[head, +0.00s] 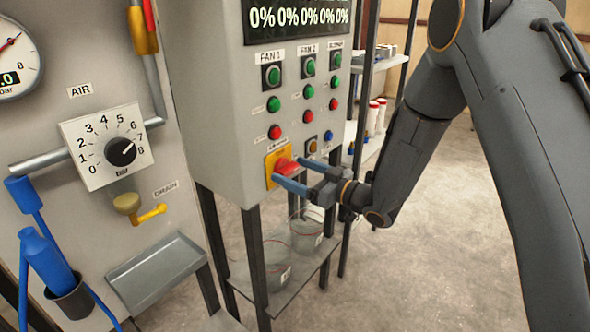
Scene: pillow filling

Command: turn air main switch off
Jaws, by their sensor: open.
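A red rotary switch knob (285,166) on a yellow plate (270,163) sits at the lower left of the grey control cabinet's front. A small label above it is too small to read surely. I cannot tell whether the fingertips touch the knob. The fingers hide part of it.
The cabinet (220,110) carries green, red and blue buttons under a display. A regulator dial (121,152), drain valve (150,214) and grey tray (155,270) are at left. Clear buckets (306,235) stand on a shelf below. Concrete floor at right is free.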

